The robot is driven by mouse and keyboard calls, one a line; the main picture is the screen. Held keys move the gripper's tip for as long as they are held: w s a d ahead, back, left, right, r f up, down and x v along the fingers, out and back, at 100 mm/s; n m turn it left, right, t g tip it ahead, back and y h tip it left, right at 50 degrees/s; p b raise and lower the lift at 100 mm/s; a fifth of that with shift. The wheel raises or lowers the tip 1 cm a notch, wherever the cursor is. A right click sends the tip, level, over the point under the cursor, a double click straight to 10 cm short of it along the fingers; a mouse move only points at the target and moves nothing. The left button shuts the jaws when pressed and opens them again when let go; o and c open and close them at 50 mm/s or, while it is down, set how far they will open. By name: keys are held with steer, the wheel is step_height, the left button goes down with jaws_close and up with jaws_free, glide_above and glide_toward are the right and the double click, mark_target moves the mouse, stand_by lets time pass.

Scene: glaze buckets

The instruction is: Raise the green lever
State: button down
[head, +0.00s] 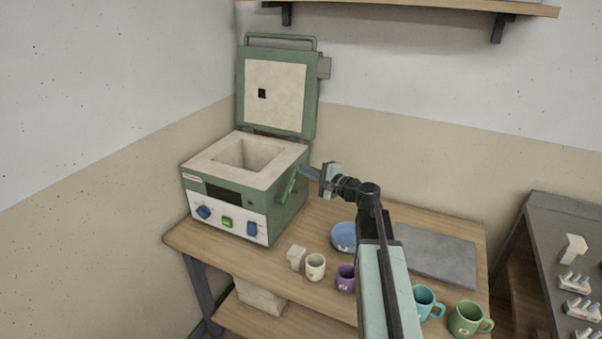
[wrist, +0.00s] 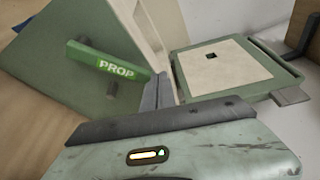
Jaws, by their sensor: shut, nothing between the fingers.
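The green lever (head: 289,187) is on the right side of the green kiln (head: 285,222). In the head view it slants steeply, its upper end leaning right. In the wrist view the lever (wrist: 106,60) bears the word PROP and is seen whole. My gripper (head: 306,171) is shut and empty, close to the lever's upper end. In the wrist view the fingertips of my gripper (wrist: 158,92) are just right of the lever's right end; I cannot tell whether they touch it. The kiln's lid (head: 276,92) stands open, and its chamber looks empty.
The wooden table (head: 320,214) carries a small white block (head: 296,257), a cream mug (head: 315,267), a purple mug (head: 346,278), a blue round item (head: 344,237), a grey slab (head: 437,255), a teal mug (head: 425,300) and a green mug (head: 466,319). A dark rack (head: 560,225) stands at right.

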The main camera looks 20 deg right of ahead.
steer(key=r+p+v, duration=0.1)
steer(key=v, duration=0.8)
steer(key=shift+r, duration=0.2)
steer(key=shift+d, duration=0.1)
steer(key=s+a+f+n+g, duration=0.3)
steer(key=a+f+n+g, duration=0.2)
steer(key=a+f, duration=0.35)
steer(key=s+a+f+n+g, duration=0.45)
steer(key=a+f, duration=0.25)
steer(key=a, duration=0.3)
steer(key=s+f+n+g+h, duration=0.5)
steer(key=s+f+g+h, duration=0.1)
steer(key=s, duration=0.3)
steer(key=shift+s+a+f+n+h, duration=0.3)
steer(key=shift+a+f+n+h, duration=0.05)
steer(key=shift+h, duration=0.55)
